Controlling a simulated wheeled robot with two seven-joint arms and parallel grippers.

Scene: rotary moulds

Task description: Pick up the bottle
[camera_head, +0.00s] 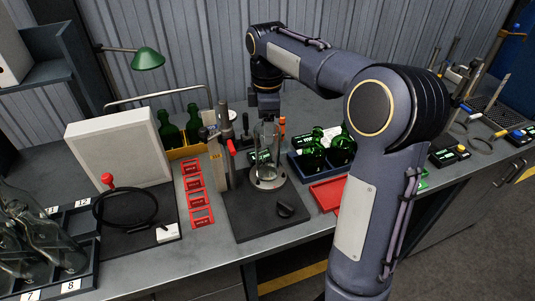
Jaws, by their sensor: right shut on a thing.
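A clear glass bottle (264,157) stands upright at the round metal base (268,181) of a black fixture with a post and a red handle. My right gripper (268,115) comes down from above and is shut on the top of this bottle. The fingers are small and dark here, and I cannot tell whether the bottle's bottom touches the base. My left gripper is not in view.
A numbered rack (84,285) with several clear bottles stands at the front left. A green lamp (147,59) stands behind. My right arm covers the right middle.

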